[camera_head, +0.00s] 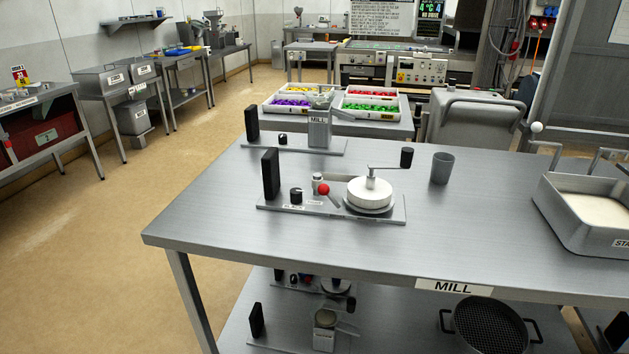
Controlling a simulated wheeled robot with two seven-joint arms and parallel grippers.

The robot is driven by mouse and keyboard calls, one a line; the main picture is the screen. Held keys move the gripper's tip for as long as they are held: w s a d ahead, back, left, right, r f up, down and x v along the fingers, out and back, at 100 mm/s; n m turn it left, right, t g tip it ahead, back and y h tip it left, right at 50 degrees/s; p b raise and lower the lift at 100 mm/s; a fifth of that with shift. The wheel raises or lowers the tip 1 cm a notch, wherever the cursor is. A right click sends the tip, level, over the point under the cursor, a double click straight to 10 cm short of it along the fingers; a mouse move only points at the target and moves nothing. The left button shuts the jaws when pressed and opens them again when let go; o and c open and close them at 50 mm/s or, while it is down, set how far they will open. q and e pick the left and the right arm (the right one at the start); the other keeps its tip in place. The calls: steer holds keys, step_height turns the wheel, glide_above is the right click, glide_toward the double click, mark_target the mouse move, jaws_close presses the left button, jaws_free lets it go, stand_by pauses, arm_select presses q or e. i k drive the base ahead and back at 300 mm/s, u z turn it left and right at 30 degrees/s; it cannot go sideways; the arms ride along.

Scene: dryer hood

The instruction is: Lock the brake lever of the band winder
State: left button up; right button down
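A flat-based device, which looks like the band winder (388,213), stands on the steel table. It carries a round white drum (369,194) with a crank on top that ends in a black knob (406,157). A short lever with a red ball (323,189), seemingly the brake lever, sits left of the drum. It is tilted, with the ball at its upper left end. A black knob (296,195) and an upright black block (270,174) stand at the base's left end. The base labels are too small to read surely. Neither of my grippers shows.
The table (215,222) has free room left and in front of the device. A similar base with a box marked MILL (319,128) stands behind it. A grey cup (442,168) stands to the right, and a steel tray (585,215) at the right edge.

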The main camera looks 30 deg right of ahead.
mark_target(324, 190)
steer(key=u, duration=1.2)
steer(key=k, duration=1)
steer(key=z, duration=1)
steer(key=i, duration=0.55)
steer(key=z, duration=0.05)
